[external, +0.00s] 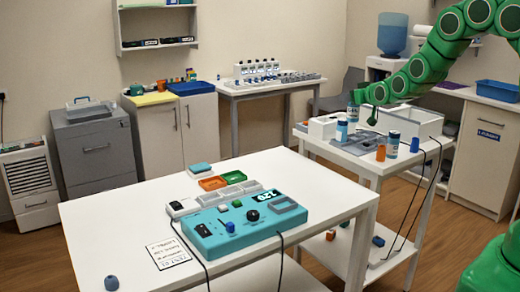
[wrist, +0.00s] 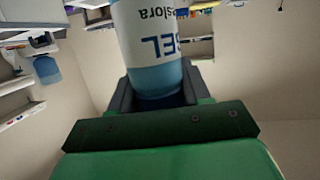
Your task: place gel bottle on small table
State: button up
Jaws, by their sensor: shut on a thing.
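The gel bottle (wrist: 155,40), white-labelled with a blue end, fills the top middle of the wrist view, its lettering upside down. My gripper (wrist: 158,98) is shut on the blue end. In the external view, my green gripper (external: 364,97) is over the smaller white table (external: 364,165) at the right, with a blue-and-white bottle (external: 352,111) at its tip. The exact gap below the held bottle is hard to tell.
The smaller table also carries an orange cup (external: 381,153), a white open box (external: 404,119) and a grey tray. A larger white table (external: 130,215) in front holds a teal device (external: 238,225) with cables. Its left part is mostly clear.

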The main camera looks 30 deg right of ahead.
jog(key=w+d+m+h, duration=0.3)
jog(key=w+d, duration=0.6)
jog(key=d, duration=0.4)
jog(key=shift+w+d+f+g, duration=0.2)
jog(key=shift+w+d+g, duration=0.1)
jog(key=shift+g, duration=0.1)
jog(key=shift+s+f, duration=0.1)
jog(key=shift+f, duration=5.8)
jog(key=shift+f, duration=0.25)
jog(key=o, duration=1.3)
jog(key=shift+c, duration=0.2)
jog(key=shift+s+a, duration=0.1)
jog(key=shift+s, duration=0.05)
